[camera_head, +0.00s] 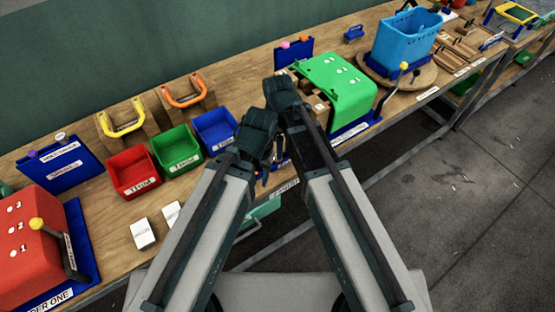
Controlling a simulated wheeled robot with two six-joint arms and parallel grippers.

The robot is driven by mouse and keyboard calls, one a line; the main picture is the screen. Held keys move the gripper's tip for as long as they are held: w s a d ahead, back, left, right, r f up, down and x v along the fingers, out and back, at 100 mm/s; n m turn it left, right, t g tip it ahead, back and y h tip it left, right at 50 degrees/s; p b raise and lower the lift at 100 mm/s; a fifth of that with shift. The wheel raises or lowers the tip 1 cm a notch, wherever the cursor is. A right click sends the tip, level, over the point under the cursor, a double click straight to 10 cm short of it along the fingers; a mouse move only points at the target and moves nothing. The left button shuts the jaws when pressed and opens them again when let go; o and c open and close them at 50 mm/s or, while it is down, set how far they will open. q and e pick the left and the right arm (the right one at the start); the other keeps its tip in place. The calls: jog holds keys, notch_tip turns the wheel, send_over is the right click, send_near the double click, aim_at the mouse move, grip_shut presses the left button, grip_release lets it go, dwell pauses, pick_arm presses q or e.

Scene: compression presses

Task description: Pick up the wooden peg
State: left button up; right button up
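I cannot make out a wooden peg for certain. Small light wooden pieces (318,104) show beside the green press (335,85), partly hidden behind my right arm; whether one is the peg is unclear. My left gripper (265,172) is over the table's front edge, right of the blue bin. My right gripper (285,150) is close beside it, in front of the green press. Both sets of fingers are mostly hidden by the dark wrists, so their opening is not clear.
Red (134,171), green (177,150) and blue (214,130) bins stand on the wooden table at left. A red press (30,250) is at lower left. Two white cards (143,234) lie near the front edge. A blue basket (405,38) stands at right.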

pick_arm(q)
jog(key=shift+f+b, duration=2.65)
jog(key=shift+f, duration=0.15)
pick_arm(e)
jog(key=shift+f, duration=2.8)
pick_arm(q)
jog(key=shift+r, duration=0.1)
pick_arm(e)
jog(key=shift+r, duration=0.1)
grip_shut()
pick_arm(q)
jog(key=shift+r, duration=0.1)
